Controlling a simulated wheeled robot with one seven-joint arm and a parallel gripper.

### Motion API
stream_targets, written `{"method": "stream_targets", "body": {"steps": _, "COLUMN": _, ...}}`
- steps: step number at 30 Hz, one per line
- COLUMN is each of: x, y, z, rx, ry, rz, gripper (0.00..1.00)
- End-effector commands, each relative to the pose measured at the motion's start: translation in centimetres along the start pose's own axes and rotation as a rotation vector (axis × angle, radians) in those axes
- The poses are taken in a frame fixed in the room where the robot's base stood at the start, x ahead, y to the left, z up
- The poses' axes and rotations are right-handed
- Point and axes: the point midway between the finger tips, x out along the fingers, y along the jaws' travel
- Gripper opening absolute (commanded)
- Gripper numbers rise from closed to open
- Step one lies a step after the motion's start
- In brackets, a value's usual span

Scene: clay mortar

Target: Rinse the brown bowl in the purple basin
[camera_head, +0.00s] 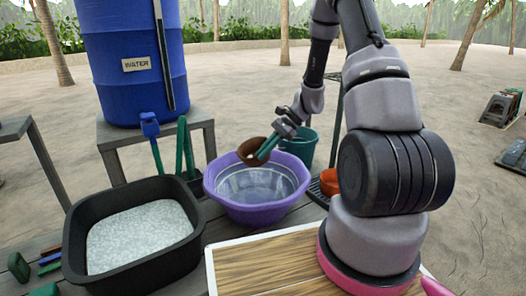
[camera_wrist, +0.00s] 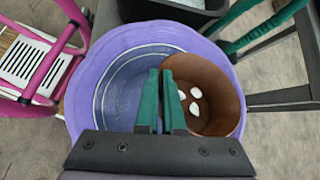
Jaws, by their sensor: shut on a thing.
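The brown bowl (camera_head: 252,151) is held in my gripper (camera_head: 266,148) above the far part of the purple basin (camera_head: 258,213). In the wrist view the green fingers of my gripper (camera_wrist: 162,90) are shut on the near rim of the brown bowl (camera_wrist: 222,82). Several small white pieces (camera_wrist: 190,97) lie inside the bowl. The bowl is tilted in the head view. The purple basin also shows in the wrist view (camera_wrist: 88,62), beneath the bowl, and holds what looks like clear water. Whether the bowl touches the water cannot be told.
A black tub (camera_head: 70,248) of whitish grainy material stands left of the basin. A blue water barrel (camera_head: 125,95) stands behind on a stand. A teal bucket (camera_head: 303,145) and an orange bowl (camera_head: 329,181) are to the right. A wooden board (camera_head: 275,262) lies in front.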

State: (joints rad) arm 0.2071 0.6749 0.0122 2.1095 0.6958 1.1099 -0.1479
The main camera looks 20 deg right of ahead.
Motion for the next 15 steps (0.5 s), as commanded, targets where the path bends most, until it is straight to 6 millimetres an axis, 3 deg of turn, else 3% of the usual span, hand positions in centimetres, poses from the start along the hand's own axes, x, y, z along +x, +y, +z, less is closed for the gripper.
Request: {"method": "stream_targets", "body": {"steps": 15, "x": 4.4, "y": 1.3, "z": -4.3, "rx": 0.003, "ry": -0.002, "rz": 0.000, "gripper": 0.00}}
